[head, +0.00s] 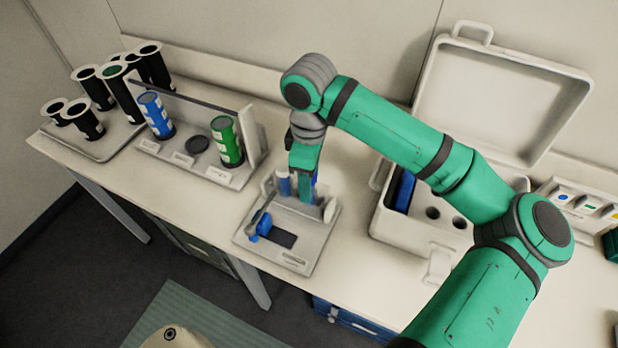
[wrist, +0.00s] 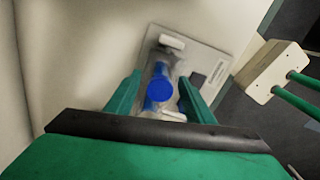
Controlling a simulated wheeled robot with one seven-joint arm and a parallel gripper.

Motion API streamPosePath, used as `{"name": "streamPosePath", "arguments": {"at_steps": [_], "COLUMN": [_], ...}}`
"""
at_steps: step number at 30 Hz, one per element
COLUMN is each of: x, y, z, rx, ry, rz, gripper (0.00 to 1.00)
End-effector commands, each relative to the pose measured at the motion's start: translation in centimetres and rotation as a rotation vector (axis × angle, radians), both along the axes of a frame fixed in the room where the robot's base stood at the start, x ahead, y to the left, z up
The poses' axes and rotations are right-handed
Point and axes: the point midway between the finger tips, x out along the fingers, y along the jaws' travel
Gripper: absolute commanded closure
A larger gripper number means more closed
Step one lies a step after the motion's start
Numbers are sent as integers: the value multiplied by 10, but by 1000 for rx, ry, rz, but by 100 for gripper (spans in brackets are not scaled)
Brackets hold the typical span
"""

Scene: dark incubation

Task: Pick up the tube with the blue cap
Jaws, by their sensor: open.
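A tube with a round blue cap (wrist: 160,90) shows in the wrist view, seen from above. It stands over a pale tray (wrist: 212,62); the tray also shows in the head view (head: 273,262). My gripper (wrist: 160,79) is open, with one green finger on each side of the blue cap. Whether a finger touches the tube I cannot tell. In the head view my gripper (head: 302,185) points down at the back of the tray and partly hides what stands there. Blue and white parts show beside the fingers. The lower part of the tube is hidden.
A blue cylinder (head: 155,115) and a green cylinder (head: 227,141) stand on a rack to the left. Several black tubes (head: 122,95) stand at the far left. An open white case (head: 425,235) is on the right. A blue tool (head: 262,226) lies on the tray.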

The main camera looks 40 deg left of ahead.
Motion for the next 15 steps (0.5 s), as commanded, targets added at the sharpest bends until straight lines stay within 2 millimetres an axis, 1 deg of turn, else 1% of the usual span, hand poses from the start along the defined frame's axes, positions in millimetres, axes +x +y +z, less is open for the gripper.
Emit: {"name": "streamPosePath", "arguments": {"at_steps": [5, 15], "x": [1, 1], "y": [1, 1], "z": [16, 78], "rx": [0, 0], "ry": [-3, -3], "rz": [0, 1], "gripper": [52, 52]}}
